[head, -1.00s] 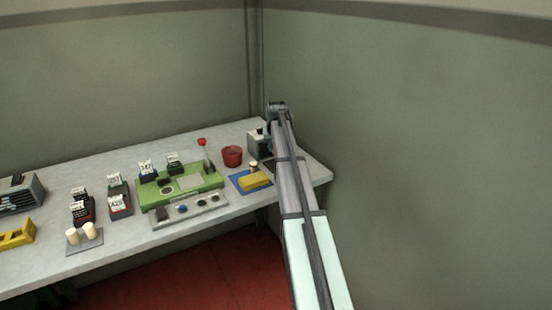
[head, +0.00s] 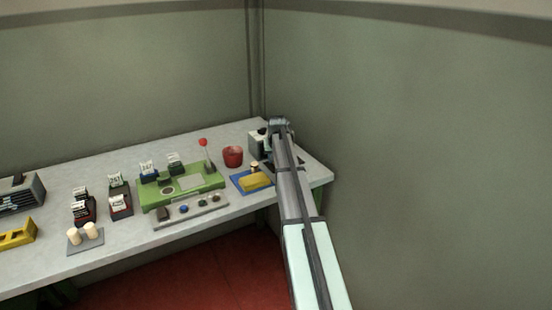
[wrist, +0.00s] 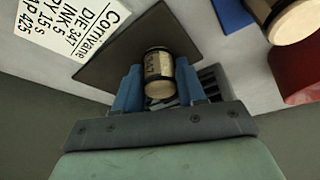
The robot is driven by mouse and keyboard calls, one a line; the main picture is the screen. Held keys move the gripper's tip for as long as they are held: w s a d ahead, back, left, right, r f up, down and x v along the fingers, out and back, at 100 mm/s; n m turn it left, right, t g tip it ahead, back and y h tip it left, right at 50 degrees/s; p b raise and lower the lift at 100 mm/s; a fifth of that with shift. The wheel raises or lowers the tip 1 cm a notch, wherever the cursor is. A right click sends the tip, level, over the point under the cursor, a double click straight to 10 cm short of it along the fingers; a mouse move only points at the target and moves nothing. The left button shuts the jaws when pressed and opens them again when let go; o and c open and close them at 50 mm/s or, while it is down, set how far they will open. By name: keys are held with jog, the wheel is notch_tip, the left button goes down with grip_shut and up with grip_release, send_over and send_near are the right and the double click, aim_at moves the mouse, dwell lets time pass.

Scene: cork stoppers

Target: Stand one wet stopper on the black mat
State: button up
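In the wrist view my gripper (wrist: 160,92) has its two blue fingers on either side of a cork stopper (wrist: 159,70) with dark printing on its side. The fingers appear to touch it. The stopper is in front of the dark mat (wrist: 105,62); whether its far end touches the mat is hidden. In the head view my arm covers the stopper and most of the mat, and my gripper (head: 279,124) is at the back right corner of the table. Another stopper (head: 254,167) is by the yellow block on the blue tray; a pale stopper end (wrist: 298,24) shows at the wrist view's right.
A red pot (head: 233,156) and a grey box (head: 256,145) stand near the mat. A printed card (wrist: 70,30) lies beside it. The green station (head: 180,187), a grey strip (head: 190,209) and two pale stoppers (head: 82,235) are farther left. The right wall is close to my arm.

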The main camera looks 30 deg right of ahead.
jog(key=o, duration=0.3)
jog(key=v, duration=1.2)
jog(key=shift+r, duration=0.1)
